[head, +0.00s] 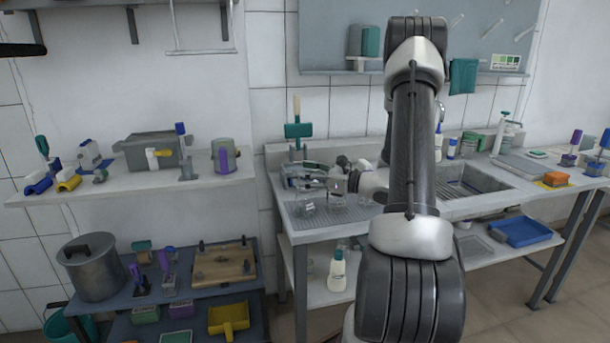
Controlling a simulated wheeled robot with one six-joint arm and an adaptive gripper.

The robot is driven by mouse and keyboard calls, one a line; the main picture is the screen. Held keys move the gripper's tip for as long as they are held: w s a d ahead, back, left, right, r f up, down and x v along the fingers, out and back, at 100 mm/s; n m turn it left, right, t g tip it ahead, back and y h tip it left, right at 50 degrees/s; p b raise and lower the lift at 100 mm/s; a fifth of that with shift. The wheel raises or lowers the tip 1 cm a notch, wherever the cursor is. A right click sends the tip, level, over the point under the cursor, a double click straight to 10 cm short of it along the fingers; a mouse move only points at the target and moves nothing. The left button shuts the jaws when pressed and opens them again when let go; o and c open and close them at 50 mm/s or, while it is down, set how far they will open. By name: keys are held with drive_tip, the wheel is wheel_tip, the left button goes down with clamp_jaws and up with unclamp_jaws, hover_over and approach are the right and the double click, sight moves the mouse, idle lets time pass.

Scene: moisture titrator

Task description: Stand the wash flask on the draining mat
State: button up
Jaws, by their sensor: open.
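The draining mat (322,222) is a grey, ribbed sheet on the counter left of the sink. Clear glassware stands on or over it; one clear vessel (306,203), which looks like the wash flask, is at its left part. My gripper (322,184) reaches in from the right, low over the mat, with its jaws open close to the glassware. Whether the jaws touch any glass is too small to tell. My arm hides part of the counter and the mat's right side.
A sink (468,183) lies right of my arm. A green-headed brush (298,130) stands behind the mat. A bottle (337,271) is on the shelf below. A wall shelf with tools (130,189) and a cart with a pot (91,268) are at left.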

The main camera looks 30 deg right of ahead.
drive_tip(key=v, duration=0.7)
drive_tip(key=shift+s+d, duration=0.2)
drive_tip(key=shift+s, duration=0.05)
idle(1.1)
drive_tip(key=shift+r, duration=0.1)
wheel_tip(320, 180, up, 10)
idle(0.7)
